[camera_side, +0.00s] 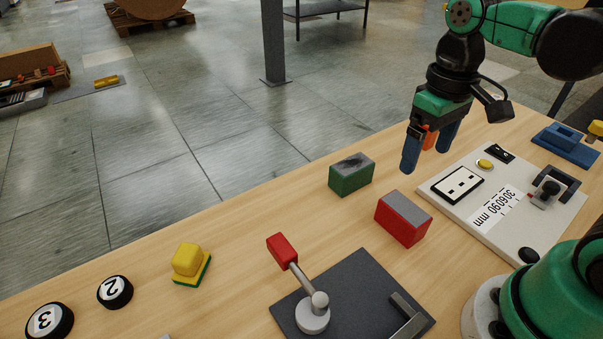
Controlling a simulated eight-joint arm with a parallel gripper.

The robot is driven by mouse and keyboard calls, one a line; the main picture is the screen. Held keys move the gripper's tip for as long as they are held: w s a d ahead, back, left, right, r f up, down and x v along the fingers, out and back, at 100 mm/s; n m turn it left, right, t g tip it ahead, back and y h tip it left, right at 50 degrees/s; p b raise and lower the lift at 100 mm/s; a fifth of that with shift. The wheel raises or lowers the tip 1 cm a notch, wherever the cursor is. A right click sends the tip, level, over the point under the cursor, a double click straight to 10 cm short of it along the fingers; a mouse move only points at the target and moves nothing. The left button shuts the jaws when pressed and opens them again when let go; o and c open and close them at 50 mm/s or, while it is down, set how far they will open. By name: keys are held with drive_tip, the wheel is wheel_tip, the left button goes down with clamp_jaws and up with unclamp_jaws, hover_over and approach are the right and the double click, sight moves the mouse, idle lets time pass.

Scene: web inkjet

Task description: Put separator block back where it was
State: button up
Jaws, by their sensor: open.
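A green block with a dark-smudged grey top (351,175) stands on the wooden table near its far edge. A red block with a grey top (403,219) stands a little nearer and to the right, apart from the green one. I cannot tell which of the blocks is the separator block. My gripper (428,157) hangs above the table, right of the green block and beyond the red one. Its blue fingers point down and are open. An orange part shows between them, and I cannot tell whether it belongs to the gripper.
A white panel (451,215) with a socket and switches lies right of the red block. A red-handled lever (282,251) stands on a dark plate (357,271) in front. A yellow-green block (188,262) and numbered black discs (115,292) sit at left. A blue fixture (566,145) is at far right.

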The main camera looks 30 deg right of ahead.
drive_tip(key=shift+w+a+f+t, duration=0.2)
drive_tip(key=shift+w+t, duration=0.4)
drive_tip(key=shift+t, duration=0.6)
drive_tip(key=shift+w+a+f+t, duration=0.1)
drive_tip(key=shift+w+a+t, duration=0.2)
drive_tip(key=shift+w+t, duration=0.65)
drive_tip(key=shift+w+a+f+t, duration=0.15)
drive_tip(key=shift+w+a+t, duration=0.15)
drive_tip(key=shift+t, duration=1.15)
